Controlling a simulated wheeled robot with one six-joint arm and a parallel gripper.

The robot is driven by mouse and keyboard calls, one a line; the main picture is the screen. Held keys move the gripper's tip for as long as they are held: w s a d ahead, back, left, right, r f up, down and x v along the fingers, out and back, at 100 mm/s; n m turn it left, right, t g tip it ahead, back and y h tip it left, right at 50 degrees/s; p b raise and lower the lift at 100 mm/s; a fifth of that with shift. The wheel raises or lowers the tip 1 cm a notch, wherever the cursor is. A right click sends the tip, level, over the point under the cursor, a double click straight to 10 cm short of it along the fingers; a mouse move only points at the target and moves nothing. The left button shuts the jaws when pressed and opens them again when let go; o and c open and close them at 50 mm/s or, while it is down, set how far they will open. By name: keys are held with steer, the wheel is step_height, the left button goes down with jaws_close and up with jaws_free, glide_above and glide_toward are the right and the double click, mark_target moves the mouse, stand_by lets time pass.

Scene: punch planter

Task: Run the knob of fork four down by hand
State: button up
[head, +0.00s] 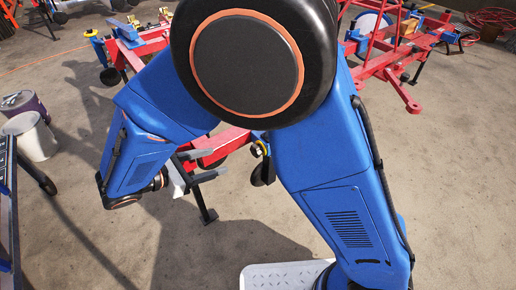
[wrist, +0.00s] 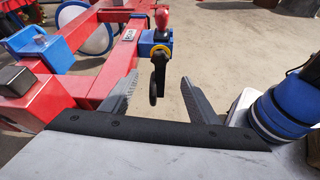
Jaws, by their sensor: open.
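In the wrist view a red knob (wrist: 162,18) stands on top of a blue block (wrist: 150,42) at the end of a red beam. A yellow ring (wrist: 161,50) and a black fork with a small wheel (wrist: 154,85) hang below it. I cannot read which fork number this is. My gripper (wrist: 160,78) is open, with one grey finger on each side of the hanging fork in the picture. The knob is beyond and above the fingertips. No contact shows. In the head view my gripper (head: 208,164) is beside the red frame, and my arm hides much of it.
Red beams (wrist: 95,55) with a blue bracket and a white disc lie at the left of the wrist view. A blue ribbed cylinder (wrist: 285,108) is at the right. In the head view a white bucket (head: 31,136) stands at the left, and another red frame (head: 385,65) stands behind.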

mark_target(254, 151)
steer(key=x, duration=1.6)
steer(key=shift+w+d+f, duration=0.15)
steer(key=shift+d+f, duration=0.05)
steer(key=shift+d, duration=0.05)
steer(key=c, duration=1)
